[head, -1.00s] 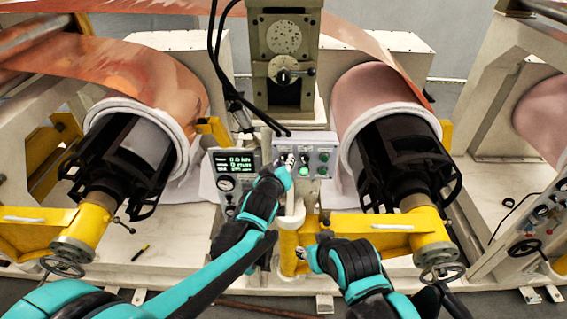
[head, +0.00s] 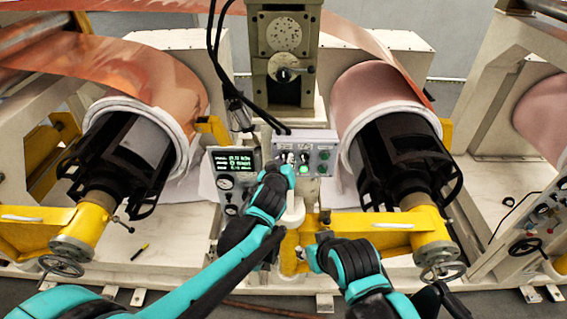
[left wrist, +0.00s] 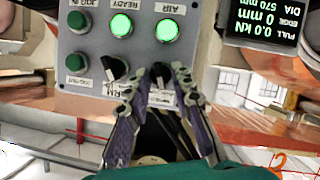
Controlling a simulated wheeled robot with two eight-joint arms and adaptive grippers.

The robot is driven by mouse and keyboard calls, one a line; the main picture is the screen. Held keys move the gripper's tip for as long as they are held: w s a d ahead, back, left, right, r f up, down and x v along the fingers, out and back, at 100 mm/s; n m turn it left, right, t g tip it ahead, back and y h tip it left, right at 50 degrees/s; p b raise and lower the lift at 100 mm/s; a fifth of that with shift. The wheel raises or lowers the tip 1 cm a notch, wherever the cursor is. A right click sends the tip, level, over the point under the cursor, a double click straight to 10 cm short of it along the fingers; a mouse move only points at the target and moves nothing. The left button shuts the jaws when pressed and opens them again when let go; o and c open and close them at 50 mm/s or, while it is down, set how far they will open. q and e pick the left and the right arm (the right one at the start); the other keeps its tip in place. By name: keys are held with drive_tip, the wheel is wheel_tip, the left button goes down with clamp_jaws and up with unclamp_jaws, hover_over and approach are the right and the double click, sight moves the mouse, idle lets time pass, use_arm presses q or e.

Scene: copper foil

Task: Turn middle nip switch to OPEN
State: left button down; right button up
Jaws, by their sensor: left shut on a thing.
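The grey control panel (head: 314,143) stands below the centre column. In the left wrist view the panel (left wrist: 90,43) appears upside down relative to the head view, with two black switch knobs beside each other. One knob (left wrist: 115,68) is below the lit READY light. The other knob (left wrist: 160,70) is below the lit AIR light, between the fingertips of my left gripper (left wrist: 158,80), which is shut on it. The knob labels are partly hidden. My right gripper (head: 301,253) is low, away from the panel; its jaws are unclear.
A display (head: 235,160) is left of the panel. Black cables (head: 228,90) hang beside it. Copper rolls stand left (head: 160,95) and right (head: 375,88). Yellow arms (head: 385,228) and a white post (head: 292,212) are near my arms.

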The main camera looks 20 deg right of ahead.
use_arm(q)
drive_tip(key=m+y+b, duration=0.1)
drive_tip(key=m, duration=0.1)
drive_tip(key=m+t+y+b, duration=0.1)
drive_tip(key=m+y+b, duration=0.2)
drive_tip(key=m, duration=0.1)
drive_tip(key=shift+s+d+m+t+y+b, duration=0.1)
drive_tip(key=shift+d+m+t+y+b, duration=0.2)
drive_tip(key=shift+d, duration=0.05)
idle(0.5)
drive_tip(key=c, duration=1.7)
unclamp_jaws()
drive_tip(key=v, duration=0.7)
drive_tip(key=shift+s, duration=0.25)
